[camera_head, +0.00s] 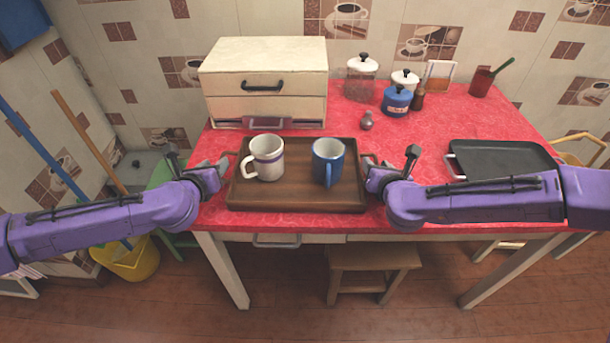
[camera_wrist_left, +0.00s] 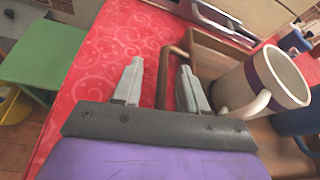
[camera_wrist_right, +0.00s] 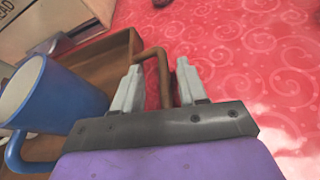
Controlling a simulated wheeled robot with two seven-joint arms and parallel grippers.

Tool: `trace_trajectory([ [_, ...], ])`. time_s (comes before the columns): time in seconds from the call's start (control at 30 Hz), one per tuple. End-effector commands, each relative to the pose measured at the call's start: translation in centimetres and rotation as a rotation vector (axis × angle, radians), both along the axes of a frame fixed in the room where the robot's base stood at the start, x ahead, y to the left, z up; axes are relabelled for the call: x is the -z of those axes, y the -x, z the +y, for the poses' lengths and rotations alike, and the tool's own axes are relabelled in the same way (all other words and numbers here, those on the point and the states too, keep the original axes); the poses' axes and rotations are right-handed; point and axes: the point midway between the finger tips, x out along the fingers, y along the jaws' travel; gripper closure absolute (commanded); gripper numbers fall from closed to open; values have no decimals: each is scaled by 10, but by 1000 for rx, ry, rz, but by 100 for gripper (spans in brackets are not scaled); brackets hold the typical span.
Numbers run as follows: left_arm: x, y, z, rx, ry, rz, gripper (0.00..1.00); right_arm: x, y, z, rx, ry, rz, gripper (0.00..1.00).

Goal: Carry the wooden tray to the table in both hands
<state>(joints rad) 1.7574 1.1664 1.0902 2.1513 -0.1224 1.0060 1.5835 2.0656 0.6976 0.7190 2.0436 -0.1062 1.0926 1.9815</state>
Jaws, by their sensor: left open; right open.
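The brown wooden tray (camera_head: 297,202) lies on the red counter, in front of the cream drawer box. A white mug with a purple band (camera_head: 266,158) and a blue mug (camera_head: 328,163) stand upright on it. My left gripper (camera_head: 222,168) is at the tray's left end; in the left wrist view its open fingers (camera_wrist_left: 160,88) stand either side of the tray's left handle (camera_wrist_left: 163,75). My right gripper (camera_head: 372,168) is at the right end; in the right wrist view its open fingers (camera_wrist_right: 158,88) stand either side of the right handle (camera_wrist_right: 163,70).
The cream drawer box (camera_head: 263,84) stands close behind the tray. A black tray (camera_head: 500,158) lies to the right. Jars, including a blue one (camera_head: 396,100), and a small shaker (camera_head: 367,121) stand behind. A wooden stool (camera_head: 372,262) is under the red counter (camera_head: 420,135).

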Motion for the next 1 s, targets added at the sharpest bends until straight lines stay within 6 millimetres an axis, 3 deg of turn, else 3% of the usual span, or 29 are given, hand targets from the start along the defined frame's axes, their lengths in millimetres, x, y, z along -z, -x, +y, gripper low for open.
trace_trajectory([
  [0.3, -30, 72, 5, 0, 4, -1, 58, 0, 0, -1, 1, 0, 0, 58],
  [0.57, -37, 90, 5, 3, 1, 0, 58, -3, 7, -1, 0, -1, 0, 58],
  [1.0, -37, 90, 5, 3, 1, 0, 58, -41, 98, -10, 2, -1, -2, 58],
])
